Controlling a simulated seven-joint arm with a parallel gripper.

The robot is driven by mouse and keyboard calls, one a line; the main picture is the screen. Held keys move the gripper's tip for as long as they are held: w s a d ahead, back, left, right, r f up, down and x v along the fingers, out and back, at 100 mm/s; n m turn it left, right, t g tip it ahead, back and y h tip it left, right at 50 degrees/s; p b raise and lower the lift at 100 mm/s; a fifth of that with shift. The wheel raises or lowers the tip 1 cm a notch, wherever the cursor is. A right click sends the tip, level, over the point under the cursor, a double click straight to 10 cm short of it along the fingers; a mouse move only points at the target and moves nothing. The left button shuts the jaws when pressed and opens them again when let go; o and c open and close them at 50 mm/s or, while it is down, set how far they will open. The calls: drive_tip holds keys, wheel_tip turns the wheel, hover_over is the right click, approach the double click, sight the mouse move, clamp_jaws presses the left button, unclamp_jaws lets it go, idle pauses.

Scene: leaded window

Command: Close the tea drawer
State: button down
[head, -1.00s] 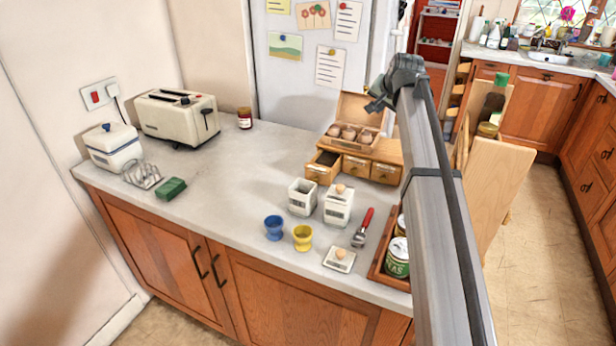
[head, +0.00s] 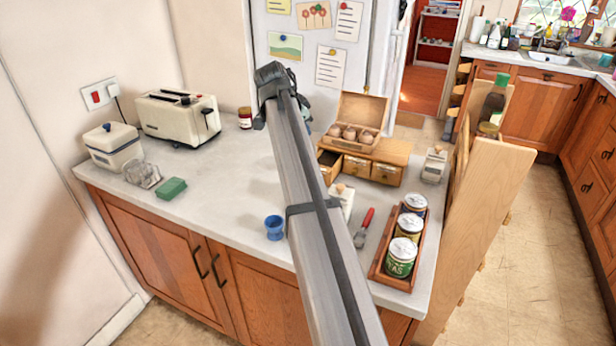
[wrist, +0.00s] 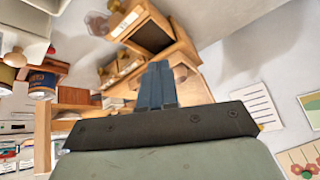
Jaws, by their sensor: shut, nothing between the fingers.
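The wooden tea chest (head: 390,152) stands at the back of the counter with its lid up and several round things in its top. Its left drawer (head: 328,164) is pulled out. The middle and right drawers look shut. In the wrist view the chest is tilted and the open drawer (wrist: 152,36) shows a dark, seemingly empty inside. My gripper (wrist: 156,66) is shut and empty, its fingers pointing toward the chest without clear contact. In the head view my wrist is to the left of the chest, and the fingertips are mostly hidden behind the arm.
A tray with tins (head: 402,258), a red-handled tool (head: 364,228) and a blue egg cup (head: 274,228) stand nearer the front. My arm hides the middle.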

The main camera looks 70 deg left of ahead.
sight(320, 160)
drive_tip(key=s+d+f+m+t+h, duration=0.25)
drive_tip(key=s+d+f+m, duration=0.3)
drive_tip(key=m, duration=0.55)
drive_tip(key=shift+g, duration=0.25)
drive_tip(key=x, duration=0.9)
drive_tip(key=w+a, duration=0.6)
drive_tip(key=shift+w+a, duration=0.2)
drive_tip(key=shift+a, duration=0.2)
drive_tip(key=shift+w+a, duration=0.15)
drive_tip(key=shift+w, duration=0.15)
drive_tip(key=a+v, duration=0.1)
drive_tip(key=v, duration=0.9)
drive_tip(key=shift+d, duration=0.4)
